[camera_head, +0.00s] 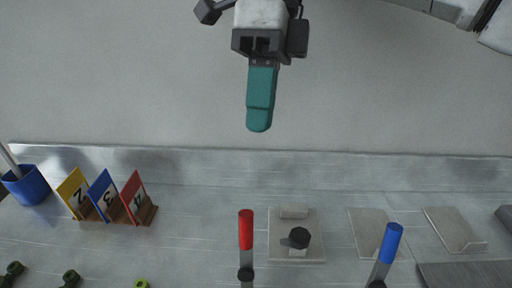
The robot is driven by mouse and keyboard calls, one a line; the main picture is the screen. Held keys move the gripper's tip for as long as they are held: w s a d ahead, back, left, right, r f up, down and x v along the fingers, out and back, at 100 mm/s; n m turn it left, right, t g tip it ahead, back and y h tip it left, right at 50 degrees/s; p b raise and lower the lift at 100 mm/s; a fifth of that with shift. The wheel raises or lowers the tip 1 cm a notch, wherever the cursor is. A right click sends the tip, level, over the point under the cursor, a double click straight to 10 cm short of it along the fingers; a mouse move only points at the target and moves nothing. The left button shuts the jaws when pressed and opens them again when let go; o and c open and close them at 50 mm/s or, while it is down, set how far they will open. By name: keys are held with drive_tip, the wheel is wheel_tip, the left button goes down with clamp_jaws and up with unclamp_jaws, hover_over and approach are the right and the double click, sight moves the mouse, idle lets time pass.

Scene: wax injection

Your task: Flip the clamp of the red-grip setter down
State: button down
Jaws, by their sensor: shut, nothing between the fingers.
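The red-grip setter (246,232) stands on the metal bench at the bottom middle. Its red grip points up, above a grey lever and a dark pivot at the lower picture edge. Its lower part is cut off, so its base is hidden. My gripper (259,128) has teal fingers pressed together, with nothing between them. It is in the upper middle of the picture, above the red grip and apart from it.
A blue-grip setter (390,244) stands to the right. Between them is a metal plate (312,252) with a black knob (299,237). At left are a blue cup (28,187) and numbered cards (103,193) in a wooden holder. Green knobs (70,279) sit lower left.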

drive_tip(key=x, duration=0.9)
drive_tip(key=shift+f+b, duration=0.15)
drive_tip(key=shift+b, duration=0.3)
drive_tip(key=shift+s, duration=0.15)
